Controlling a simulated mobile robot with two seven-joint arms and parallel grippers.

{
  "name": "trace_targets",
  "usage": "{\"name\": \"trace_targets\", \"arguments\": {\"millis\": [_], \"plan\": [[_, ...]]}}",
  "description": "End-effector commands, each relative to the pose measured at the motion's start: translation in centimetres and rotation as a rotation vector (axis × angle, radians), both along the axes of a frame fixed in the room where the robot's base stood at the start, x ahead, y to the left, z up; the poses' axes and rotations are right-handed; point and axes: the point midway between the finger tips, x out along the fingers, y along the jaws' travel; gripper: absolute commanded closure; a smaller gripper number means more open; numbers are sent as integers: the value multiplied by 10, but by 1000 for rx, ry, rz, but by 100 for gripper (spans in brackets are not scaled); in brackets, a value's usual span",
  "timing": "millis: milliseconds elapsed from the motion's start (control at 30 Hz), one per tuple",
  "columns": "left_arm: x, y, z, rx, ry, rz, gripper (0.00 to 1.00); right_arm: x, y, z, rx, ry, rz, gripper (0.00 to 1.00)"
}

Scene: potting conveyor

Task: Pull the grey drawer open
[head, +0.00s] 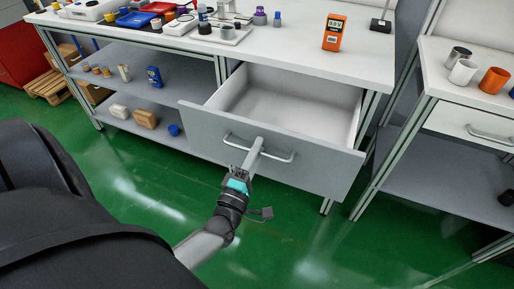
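The grey drawer (308,160) is under the white workbench top and stands pulled well out, with its pale, empty inside (290,105) showing. Its front carries a silver bar handle (282,157). My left gripper (258,146) reaches up from below to the middle of this handle. Its fingers look closed together on the bar, and they cover the middle of it. My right gripper is not in view.
On the bench top (285,48) stand an orange meter (334,32), bottles and trays. Shelves on the left hold a blue device (154,77) and a brown block (145,118). A second bench on the right has a white drawer (465,122). Green floor before the drawer is clear.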

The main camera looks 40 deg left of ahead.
Motion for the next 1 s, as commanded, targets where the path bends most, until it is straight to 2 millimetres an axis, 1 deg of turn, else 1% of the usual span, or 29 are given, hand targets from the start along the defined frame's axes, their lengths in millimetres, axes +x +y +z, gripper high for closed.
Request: {"name": "trace_targets", "arguments": {"millis": [233,367,467,500,800,900,1000], "plan": [[-1,0,0,0,0,0,55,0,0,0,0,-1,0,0],[-11,-3,-2,-1,3,-1,55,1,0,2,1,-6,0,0],[-28,-6,-5,-1,5,0,55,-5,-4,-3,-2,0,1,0],[-36,-8,-8,0,6,0,55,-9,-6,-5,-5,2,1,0],[-105,-25,-21,0,5,0,55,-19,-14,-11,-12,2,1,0],[-123,-30,-24,-2,4,0,55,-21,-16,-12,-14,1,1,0],[-135,-33,-27,0,2,0,55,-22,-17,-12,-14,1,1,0]]}}
